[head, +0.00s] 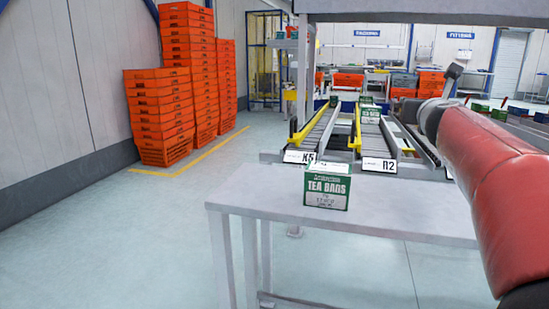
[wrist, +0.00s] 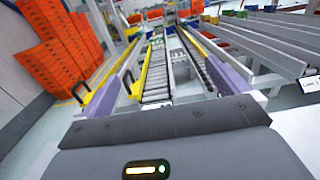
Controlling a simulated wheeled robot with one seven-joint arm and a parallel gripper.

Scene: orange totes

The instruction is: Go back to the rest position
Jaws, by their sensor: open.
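My arm reaches in from the right edge of the head view, with its red link in front and a grey part at its far end. In the wrist view the grey body of my gripper (wrist: 165,84) fills the bottom, with a small lit panel on it. Two pale purple fingers stand wide apart at its left and right. My gripper is open, with nothing seen between the fingers. Its fingertips cannot be made out in the head view. A green and white tea bags box (head: 327,188) stands upright on the grey table (head: 400,215), apart from my arm.
Roller conveyors (head: 320,130) with yellow rails lie behind the table, marked K5 and R2. Another green box (head: 370,113) sits on the R2 lane. Tall stacks of orange totes (head: 160,115) stand at the left wall. The floor (head: 110,240) left of the table is clear.

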